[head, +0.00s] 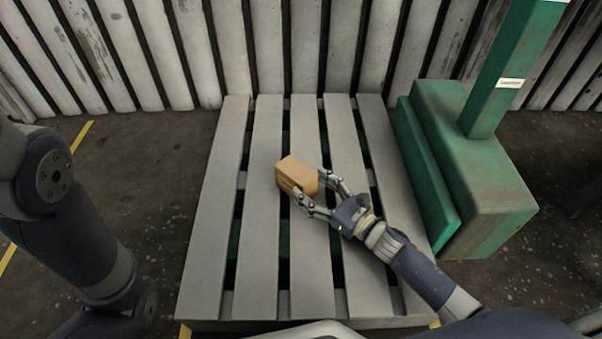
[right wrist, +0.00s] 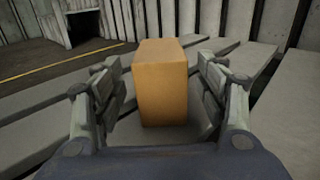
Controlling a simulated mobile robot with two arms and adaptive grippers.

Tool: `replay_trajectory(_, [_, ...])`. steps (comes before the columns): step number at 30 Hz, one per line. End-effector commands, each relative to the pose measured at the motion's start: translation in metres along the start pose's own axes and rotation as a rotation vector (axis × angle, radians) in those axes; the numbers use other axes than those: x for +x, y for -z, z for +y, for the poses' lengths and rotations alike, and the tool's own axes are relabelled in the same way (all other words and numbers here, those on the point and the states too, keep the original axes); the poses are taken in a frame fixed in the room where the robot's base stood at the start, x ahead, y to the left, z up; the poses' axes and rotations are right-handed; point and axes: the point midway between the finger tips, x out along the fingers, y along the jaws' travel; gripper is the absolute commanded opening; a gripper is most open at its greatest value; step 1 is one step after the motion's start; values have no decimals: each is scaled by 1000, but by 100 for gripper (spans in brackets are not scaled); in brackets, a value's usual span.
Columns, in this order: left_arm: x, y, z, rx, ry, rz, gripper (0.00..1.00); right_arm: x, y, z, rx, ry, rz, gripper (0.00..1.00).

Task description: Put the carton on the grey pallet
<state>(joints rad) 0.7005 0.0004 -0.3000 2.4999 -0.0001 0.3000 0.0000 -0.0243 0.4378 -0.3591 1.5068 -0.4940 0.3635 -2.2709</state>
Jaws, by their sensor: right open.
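The carton (head: 295,174) is a small orange-brown box near the middle of the grey pallet (head: 213,235). In the right wrist view the carton (right wrist: 162,85) stands upright on the slats, between the two fingers. My right gripper (head: 316,190) is open around the carton, with a gap visible on each side of it in the right wrist view (right wrist: 165,95). The carton's underside is hidden. My left arm shows at the left edge of the head view, but its gripper is not visible.
A green pallet truck (head: 480,160) with an upright mast stands against the pallet's right side. A corrugated light wall (head: 290,45) runs behind the pallet. Yellow floor lines (head: 82,136) show at the left. Bare slats lie around the carton.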

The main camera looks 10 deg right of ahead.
Motion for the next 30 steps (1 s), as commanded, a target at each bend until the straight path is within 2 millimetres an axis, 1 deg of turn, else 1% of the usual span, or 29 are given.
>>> replay_trajectory(1, [8, -3, -2, 0, 0, 0, 40, -12, -2, 0, 2, 2, 4, 66])
replay_trajectory(3, [12, -4, -3, 0, 0, 0, 40, -25, -2, 0, 2, 2, 4, 66])
replay_trajectory(6, [17, -6, -4, 0, 0, 0, 40, -40, -2, 0, 2, 1, 2, 66])
replay_trajectory(9, [20, -7, -4, 0, 0, 0, 40, -51, -2, 0, 2, 1, 1, 66])
replay_trajectory(15, [22, -8, -5, 0, 0, 0, 40, -60, -1, 0, 0, 1, -1, 66])
replay_trajectory(20, [22, -8, -4, 0, 0, 0, 40, -60, 0, 0, 0, 0, -1, 66])
replay_trajectory(22, [22, -8, -4, 0, 0, 0, 40, -58, -5, 0, 9, 0, -11, 66])
replay_trajectory(23, [22, -8, -4, 0, 0, 0, 40, -54, -10, 0, 21, -1, -23, 66])
replay_trajectory(25, [22, -8, -4, 0, 0, 0, 40, -41, -34, 2, 77, -5, -72, 66])
replay_trajectory(26, [22, -8, -4, 0, 0, 0, 40, -33, -50, 2, 114, -11, -106, 66])
replay_trajectory(29, [22, -8, -4, 0, 0, 0, 40, -3, -125, 8, 298, -53, -253, 66])
replay_trajectory(30, [22, -8, -4, 0, 0, 0, 40, 8, -162, 12, 389, -86, -323, 66])
